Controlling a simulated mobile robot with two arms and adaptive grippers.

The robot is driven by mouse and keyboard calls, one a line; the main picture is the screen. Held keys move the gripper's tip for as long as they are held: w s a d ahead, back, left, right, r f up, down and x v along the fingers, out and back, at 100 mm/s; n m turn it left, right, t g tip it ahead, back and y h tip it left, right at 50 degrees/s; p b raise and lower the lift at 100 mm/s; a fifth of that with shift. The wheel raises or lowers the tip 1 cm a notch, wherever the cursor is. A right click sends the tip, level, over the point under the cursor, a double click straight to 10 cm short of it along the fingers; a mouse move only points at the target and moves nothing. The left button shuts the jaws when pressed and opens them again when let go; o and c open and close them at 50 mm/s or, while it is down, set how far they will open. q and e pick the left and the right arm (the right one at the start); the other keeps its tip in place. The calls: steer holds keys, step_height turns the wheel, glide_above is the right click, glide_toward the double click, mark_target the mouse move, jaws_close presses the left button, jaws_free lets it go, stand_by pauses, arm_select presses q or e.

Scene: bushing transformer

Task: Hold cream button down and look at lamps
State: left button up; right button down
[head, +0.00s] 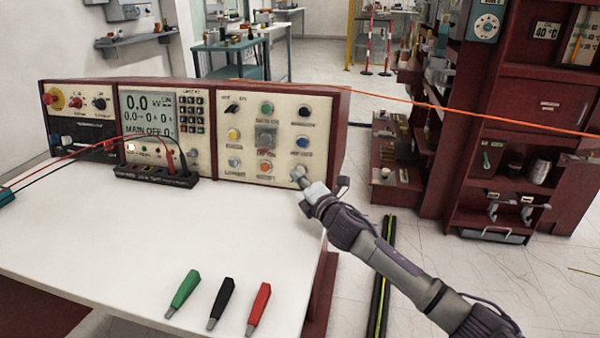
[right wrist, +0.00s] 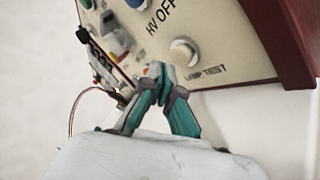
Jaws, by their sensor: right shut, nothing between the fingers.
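The cream button (right wrist: 184,52) sits above the words LAMP TEST on the cream panel (head: 328,150), at its lower right. My right gripper (head: 298,173) is shut and empty, its tip over that corner of the panel in the head view. In the right wrist view its teal fingers (right wrist: 157,70) meet just left of the cream button; I cannot tell whether they touch it. The panel's green (head: 267,107), yellow (head: 233,134), blue (head: 302,143) and orange (head: 265,167) round pieces show no clear glow. A small round light (head: 130,147) on the middle panel looks bright. My left gripper is not in view.
A black terminal box (head: 155,176) with red and black leads stands before the console on the white tabletop (head: 120,245). Green (head: 184,289), black (head: 220,303) and red (head: 259,309) probes lie at the front. A red cabinet (head: 545,110) stands at right.

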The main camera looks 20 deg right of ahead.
steer(key=shift+w+d, duration=0.1)
steer(key=shift+w+d+f, duration=0.1)
steer(key=shift+w+d, duration=0.05)
steer(key=shift+w, duration=0.05)
stand_by(0.4)
steer(key=shift+w, duration=0.1)
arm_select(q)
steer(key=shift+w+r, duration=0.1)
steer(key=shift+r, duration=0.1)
arm_select(e)
steer(key=shift+w+d, duration=0.15)
steer(key=shift+d, duration=0.05)
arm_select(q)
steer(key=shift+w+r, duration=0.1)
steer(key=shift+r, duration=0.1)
arm_select(e)
steer(key=shift+w, duration=0.1)
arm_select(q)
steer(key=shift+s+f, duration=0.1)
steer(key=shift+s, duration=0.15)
arm_select(e)
steer(key=shift+d, duration=0.1)
stand_by(0.6)
